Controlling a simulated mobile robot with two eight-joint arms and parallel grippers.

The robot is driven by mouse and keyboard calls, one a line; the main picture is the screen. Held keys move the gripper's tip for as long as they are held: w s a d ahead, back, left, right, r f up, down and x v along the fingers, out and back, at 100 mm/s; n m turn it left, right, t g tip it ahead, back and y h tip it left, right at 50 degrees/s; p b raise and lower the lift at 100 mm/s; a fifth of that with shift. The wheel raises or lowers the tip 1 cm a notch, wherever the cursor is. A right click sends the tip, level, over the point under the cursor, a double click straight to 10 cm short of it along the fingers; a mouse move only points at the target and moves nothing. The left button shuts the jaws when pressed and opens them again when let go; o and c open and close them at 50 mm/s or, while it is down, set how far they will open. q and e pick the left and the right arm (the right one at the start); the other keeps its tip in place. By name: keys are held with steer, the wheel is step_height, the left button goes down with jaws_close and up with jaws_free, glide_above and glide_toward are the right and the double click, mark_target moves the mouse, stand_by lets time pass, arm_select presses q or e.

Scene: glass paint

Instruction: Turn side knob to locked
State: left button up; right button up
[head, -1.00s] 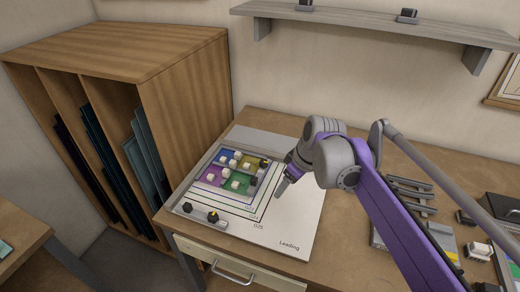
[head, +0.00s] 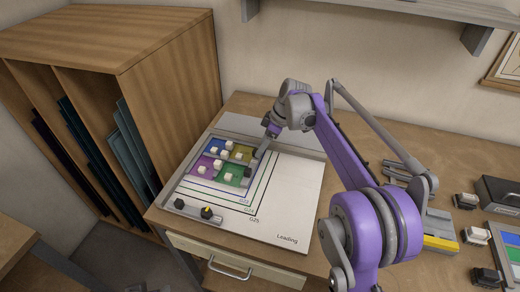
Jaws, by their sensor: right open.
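A white panel board (head: 295,190) lies on the bench. Several coloured glass panes with white blocks sit in its upper left. A grey bar (head: 192,210) along the board's front edge carries a black knob (head: 179,204) and a black knob with a yellow mark (head: 207,212). My right gripper (head: 256,160) is open and points down at the right edge of the coloured panes. A dark part there, seen earlier with a yellow mark, is now mostly hidden behind the fingers; I cannot tell whether they touch it. My left gripper is not in view.
A wooden rack (head: 165,75) with upright sheets stands at the left. A wall shelf (head: 400,8) hangs above. Tools, a yellow-edged block (head: 440,243) and a dark case (head: 500,192) lie at the right. The board's right half is clear.

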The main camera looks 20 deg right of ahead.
steer(key=shift+x, duration=1.3)
jaws_close()
